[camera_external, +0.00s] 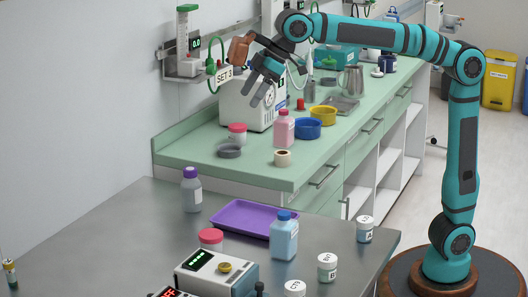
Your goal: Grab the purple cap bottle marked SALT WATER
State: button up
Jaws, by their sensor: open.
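A bottle with a purple cap (191,190) stands upright on the grey metal table, left of the purple tray. Its body is pale with a white label, and the label text is too small to read. My gripper (262,92) is open and empty, pointing down and to the left in front of the white machine on the green counter. It is above, behind and to the right of the purple-capped bottle, well apart from it.
A purple tray (237,217), a blue-capped bottle (284,238), a red-lidded jar (211,239) and several small white-lidded jars share the metal table (120,229). The green counter (187,151) behind holds a pink bottle (284,129) and bowls. The table left of the bottle is mostly clear.

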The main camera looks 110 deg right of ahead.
jog(key=w+d+f+g, duration=0.3)
jog(key=w+f, duration=0.1)
jog(key=w, duration=0.5)
jog(key=g, duration=0.3)
send_over(191, 185)
jog(key=d, duration=0.2)
notch_tip(191, 185, down, 6)
jog(key=shift+y, duration=0.3)
jog(key=f, duration=1.7)
jog(key=shift+s+d+f, duration=0.2)
jog(key=shift+s+f, duration=0.05)
jog(key=shift+f, duration=0.15)
jog(key=c, duration=1.2)
